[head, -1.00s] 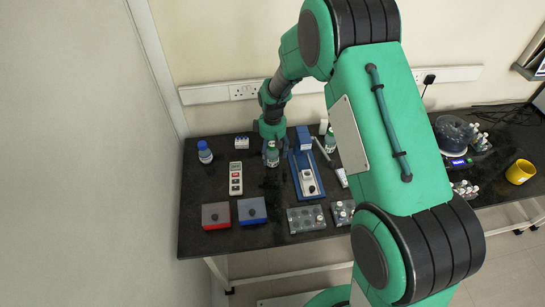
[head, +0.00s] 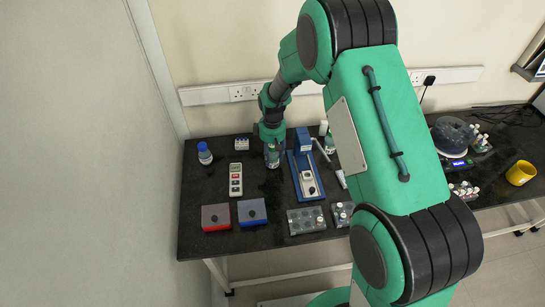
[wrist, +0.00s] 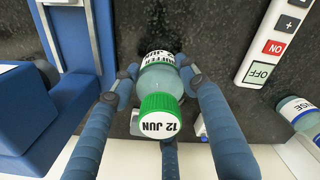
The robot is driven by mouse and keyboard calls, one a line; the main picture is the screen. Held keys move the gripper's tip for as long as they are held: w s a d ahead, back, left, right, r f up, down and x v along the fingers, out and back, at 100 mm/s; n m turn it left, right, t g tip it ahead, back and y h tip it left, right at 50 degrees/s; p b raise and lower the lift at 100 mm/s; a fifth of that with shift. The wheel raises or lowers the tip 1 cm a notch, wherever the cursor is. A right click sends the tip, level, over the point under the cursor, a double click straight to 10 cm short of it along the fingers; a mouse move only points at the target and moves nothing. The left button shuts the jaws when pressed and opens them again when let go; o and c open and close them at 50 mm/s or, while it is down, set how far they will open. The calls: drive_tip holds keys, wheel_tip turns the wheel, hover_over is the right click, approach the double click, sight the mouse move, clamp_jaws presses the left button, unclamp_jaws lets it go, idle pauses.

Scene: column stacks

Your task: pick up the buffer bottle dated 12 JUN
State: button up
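The buffer bottle (wrist: 160,80) has a green cap marked 12 JUN, and its white label faces away from the cap end. In the wrist view it stands between the fingers of my gripper (wrist: 160,76), with a fingertip close against each side. I cannot tell whether the fingers press on it. In the head view my gripper (head: 271,147) is low over the bench around this bottle (head: 272,160) and hides its cap. A second bottle (head: 330,146) stands to the right, partly hidden behind my arm.
A blue stand (head: 305,175) is close on the right. A white meter (head: 236,180) lies to the left, and a blue-capped bottle (head: 205,154) stands farther left. Red (head: 215,217) and blue (head: 252,212) boxes and a clear rack (head: 305,219) line the front.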

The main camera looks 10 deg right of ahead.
sight(273, 146)
drive_tip(key=shift+r, duration=0.1)
drive_tip(key=shift+r, duration=0.55)
drive_tip(key=shift+s+r+p, duration=0.2)
drive_tip(key=shift+r+p, duration=0.1)
drive_tip(key=shift+r, duration=0.35)
drive_tip(key=shift+s+r+p, duration=0.15)
drive_tip(key=shift+r+p, duration=0.15)
drive_tip(key=shift+r, duration=0.3)
drive_tip(key=s+d+r+p, duration=0.1)
drive_tip(key=s+d+p, duration=0.1)
drive_tip(key=s, duration=1.3)
drive_tip(key=shift+s+r, duration=0.1)
